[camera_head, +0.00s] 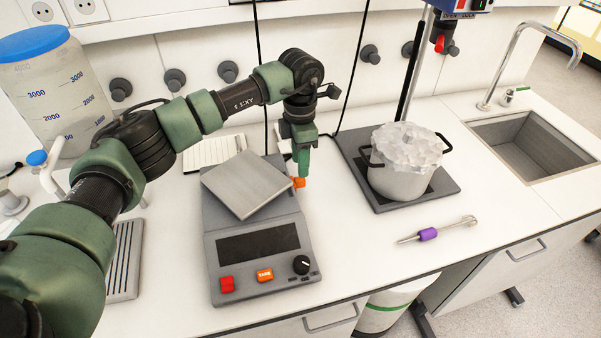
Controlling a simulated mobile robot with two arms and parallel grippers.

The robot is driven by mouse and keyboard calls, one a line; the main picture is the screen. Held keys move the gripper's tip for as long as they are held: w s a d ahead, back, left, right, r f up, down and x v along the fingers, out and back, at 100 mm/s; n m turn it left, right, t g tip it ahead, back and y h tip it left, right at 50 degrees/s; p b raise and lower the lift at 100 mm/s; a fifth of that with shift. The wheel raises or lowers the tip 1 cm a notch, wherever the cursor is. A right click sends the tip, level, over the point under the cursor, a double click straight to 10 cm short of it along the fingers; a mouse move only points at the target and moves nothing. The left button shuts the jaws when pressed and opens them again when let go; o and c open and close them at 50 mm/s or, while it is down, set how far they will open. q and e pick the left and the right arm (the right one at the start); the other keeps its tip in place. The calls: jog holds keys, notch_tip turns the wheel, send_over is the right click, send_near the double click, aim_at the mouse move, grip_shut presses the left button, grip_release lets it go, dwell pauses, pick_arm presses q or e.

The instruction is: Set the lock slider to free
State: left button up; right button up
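A grey scale (209,238) stands on the bench, its square metal pan (246,184) turned at an angle. A small orange slider (299,183) sticks out at the scale's right side, near the pan's right corner; I take it to be the lock slider. My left gripper (303,172) points down from above, with its tip right at the orange slider. I cannot tell whether it touches the slider or whether its fingers are apart. The slider's setting is too small to read. My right gripper is not in view.
A pot (394,184) full of ice stands on a dark plate (455,188) to the right. A purple-handled tool (428,234) lies before it. A large bottle (60,100) stands at the left, a sink (535,150) at the far right. The bench front is mostly clear.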

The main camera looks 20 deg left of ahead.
pick_arm(q)
jog(key=shift+r+b, duration=0.3)
jog(key=shift+r, duration=1.4)
